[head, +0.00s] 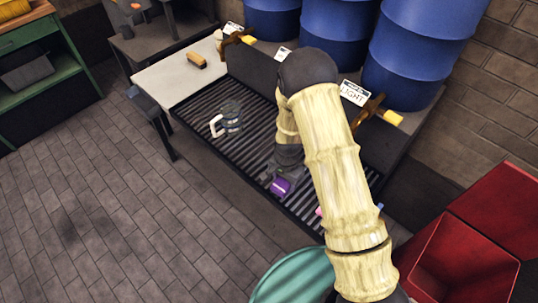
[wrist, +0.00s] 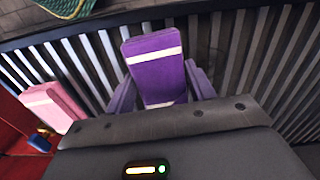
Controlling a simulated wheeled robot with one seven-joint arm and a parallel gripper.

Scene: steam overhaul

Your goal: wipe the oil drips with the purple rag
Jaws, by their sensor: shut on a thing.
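The purple rag (head: 280,187) is a folded block with a pale band, and it is held over the dark slatted grate (head: 190,98). In the wrist view the purple rag (wrist: 155,60) stands out between my two fingers. My gripper (wrist: 160,88) is shut on it, and in the head view my gripper (head: 284,178) is partly covered by my arm. I cannot tell whether the rag touches the slats. I cannot make out oil drips clearly on the grate, part of which my arm hides.
A pink folded cloth (wrist: 52,106) lies left of my gripper in the wrist view. Blue drums (head: 420,50) with taps stand behind. A brush (head: 196,61) lies on the pale counter. A red bin (head: 460,262) and teal drum (head: 293,280) stand in front.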

